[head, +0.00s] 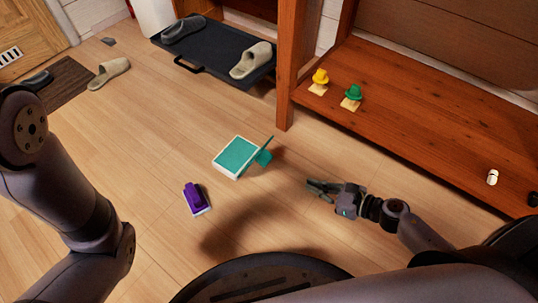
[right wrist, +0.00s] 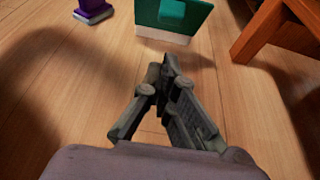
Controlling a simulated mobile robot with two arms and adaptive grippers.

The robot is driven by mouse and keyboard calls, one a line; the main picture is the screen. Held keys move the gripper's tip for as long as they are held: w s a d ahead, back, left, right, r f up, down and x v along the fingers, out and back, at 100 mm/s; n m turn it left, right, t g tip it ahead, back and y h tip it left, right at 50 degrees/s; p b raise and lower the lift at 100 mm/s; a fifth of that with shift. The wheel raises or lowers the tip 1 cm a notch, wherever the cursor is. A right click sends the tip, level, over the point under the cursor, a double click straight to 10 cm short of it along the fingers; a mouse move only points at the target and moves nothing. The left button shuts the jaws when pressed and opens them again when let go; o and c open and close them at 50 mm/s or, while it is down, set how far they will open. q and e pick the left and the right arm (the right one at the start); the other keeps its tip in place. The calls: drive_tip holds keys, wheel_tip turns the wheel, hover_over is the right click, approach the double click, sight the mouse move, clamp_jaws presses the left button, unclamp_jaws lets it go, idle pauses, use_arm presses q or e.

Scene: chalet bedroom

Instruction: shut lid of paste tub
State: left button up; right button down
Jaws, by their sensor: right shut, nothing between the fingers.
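The paste tub (head: 228,171) is a low white-sided box with a teal top face, on the wood floor in the middle of the head view. Its lid (head: 265,144) stands up, open, along the tub's right edge, with a teal tab (head: 264,158) on its outer side. In the right wrist view the lid's green outer face (right wrist: 148,14) is at the top, above the white side. My right gripper (head: 311,188) is shut and empty, right of the lid and apart from it; its fingers (right wrist: 168,62) point toward the tub. My left gripper is out of view; only my left arm shows.
A purple-and-white object (head: 194,197) lies left of the tub. A wooden bench (head: 420,110) with yellow (head: 320,76) and green (head: 353,92) items is at the right. A dark tray (head: 212,65) with shoes is behind. The floor between gripper and tub is clear.

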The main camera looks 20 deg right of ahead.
sight(260, 161)
drive_tip(key=b+x, duration=0.2)
drive_tip(key=x, duration=0.2)
drive_tip(key=f+b+x, duration=0.1)
drive_tip(key=x, duration=0.4)
drive_tip(key=shift+s+d+f+b, duration=0.15)
drive_tip(key=shift+b, duration=0.25)
drive_tip(key=shift+w+a+r+p, duration=0.2)
drive_tip(key=shift+w+a+r, duration=0.25)
drive_tip(key=shift+w+a, duration=0.3)
drive_tip(key=shift+w+a+r+p, duration=0.2)
drive_tip(key=shift+w+a+r, duration=0.2)
drive_tip(key=shift+w+a, duration=0.35)
drive_tip(key=shift+d, duration=0.1)
drive_tip(key=shift+w, duration=0.1)
